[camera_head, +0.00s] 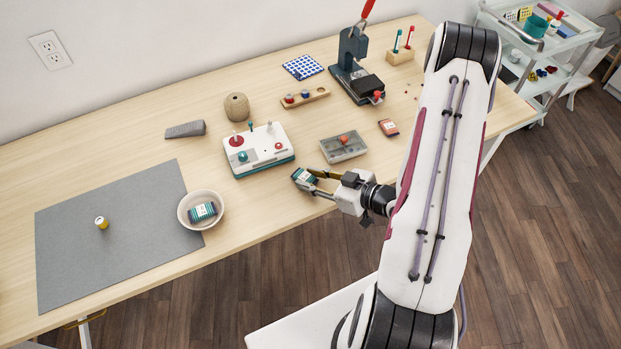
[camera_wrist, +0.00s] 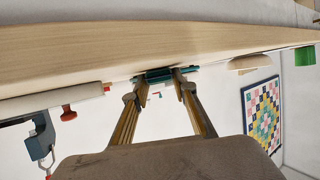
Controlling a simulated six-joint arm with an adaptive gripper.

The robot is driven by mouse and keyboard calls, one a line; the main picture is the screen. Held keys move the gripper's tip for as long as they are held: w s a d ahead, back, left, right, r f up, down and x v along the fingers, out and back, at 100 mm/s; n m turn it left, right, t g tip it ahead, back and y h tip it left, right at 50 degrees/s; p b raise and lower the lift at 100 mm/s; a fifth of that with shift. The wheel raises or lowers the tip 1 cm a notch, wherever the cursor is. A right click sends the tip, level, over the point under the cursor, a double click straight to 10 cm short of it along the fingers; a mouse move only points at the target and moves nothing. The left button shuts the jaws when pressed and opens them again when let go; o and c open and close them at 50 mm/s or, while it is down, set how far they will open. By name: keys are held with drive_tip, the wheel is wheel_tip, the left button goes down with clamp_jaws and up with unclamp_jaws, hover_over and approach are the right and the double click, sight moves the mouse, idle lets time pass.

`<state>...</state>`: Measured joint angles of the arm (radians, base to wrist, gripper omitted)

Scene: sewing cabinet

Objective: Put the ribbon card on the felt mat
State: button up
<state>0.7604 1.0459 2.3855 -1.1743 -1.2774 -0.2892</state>
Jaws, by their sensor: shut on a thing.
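My gripper (camera_head: 312,184) is shut on a small dark card with teal edges, which looks like a ribbon card (camera_head: 301,176), near the front edge of the table. In the wrist view the fingertips (camera_wrist: 161,78) grip its teal edge (camera_wrist: 155,73); its face is mostly hidden there. The grey felt mat (camera_head: 130,240) lies flat at the left of the table, well apart from my gripper. A similar teal-edged card (camera_head: 203,211) lies in a white bowl (camera_head: 186,220) at the mat's right edge.
A small yellow spool (camera_head: 101,222) stands on the mat, with bare felt around it. A white-and-teal machine (camera_head: 259,150) and a grey lidded box (camera_head: 343,147) stand behind my gripper. A grey wedge (camera_head: 185,129) lies behind the bowl. A reddish card (camera_head: 388,128) lies farther right.

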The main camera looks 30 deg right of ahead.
sight(312, 181)
drive_tip(key=shift+r, duration=0.15)
wheel_tip(312, 181, up, 10)
drive_tip(key=shift+f, duration=0.25)
idle(0.6)
drive_tip(key=shift+c, duration=0.2)
idle(0.7)
